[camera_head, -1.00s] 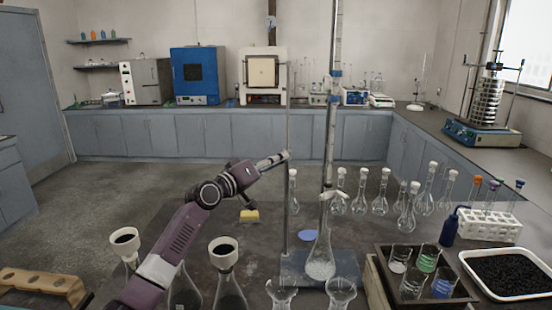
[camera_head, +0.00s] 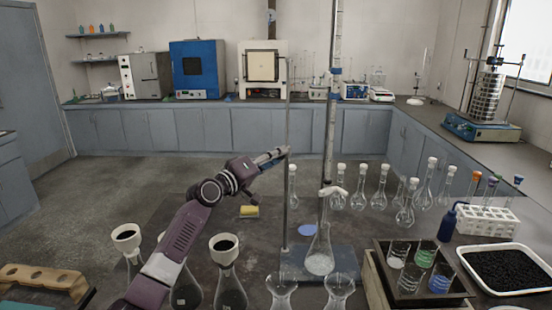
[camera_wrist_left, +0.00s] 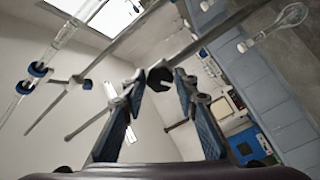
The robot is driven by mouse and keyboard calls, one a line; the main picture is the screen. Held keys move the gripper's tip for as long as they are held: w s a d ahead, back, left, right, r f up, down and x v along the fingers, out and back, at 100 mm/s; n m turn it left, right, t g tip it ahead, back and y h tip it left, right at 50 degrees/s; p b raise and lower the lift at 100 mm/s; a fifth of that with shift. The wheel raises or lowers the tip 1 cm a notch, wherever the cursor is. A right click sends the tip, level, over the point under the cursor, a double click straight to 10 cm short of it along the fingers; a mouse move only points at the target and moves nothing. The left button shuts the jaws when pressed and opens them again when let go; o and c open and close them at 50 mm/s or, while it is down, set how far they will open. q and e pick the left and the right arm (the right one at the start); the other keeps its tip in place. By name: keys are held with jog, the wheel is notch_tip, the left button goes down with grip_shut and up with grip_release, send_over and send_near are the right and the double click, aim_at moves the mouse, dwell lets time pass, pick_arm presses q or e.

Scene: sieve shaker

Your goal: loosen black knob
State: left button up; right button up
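A small black faceted knob (camera_wrist_left: 159,78) shows in the left wrist view, at the crossing of thin metal rods. My left gripper (camera_wrist_left: 160,82) has its two blue-padded fingers on either side of this knob, apart from each other. Narrow gaps seem to remain beside the knob, and firm contact cannot be made out. In the head view my left gripper (camera_head: 280,154) reaches the thin upright rod (camera_head: 287,200) of the blue-based stand (camera_head: 345,262). The knob is too small to make out there. My right gripper is in neither view.
Several stoppered flasks (camera_head: 405,213) are to the right. Funnel-topped flasks (camera_head: 226,285) are near the arm. A dark beaker tray (camera_head: 455,295) is at front right.

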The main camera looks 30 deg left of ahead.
pick_arm(q)
jog(key=o, duration=0.3)
jog(key=shift+o, duration=0.2)
jog(key=v, duration=1.2)
jog(key=shift+s+f, duration=0.1)
jog(key=shift+f, duration=0.05)
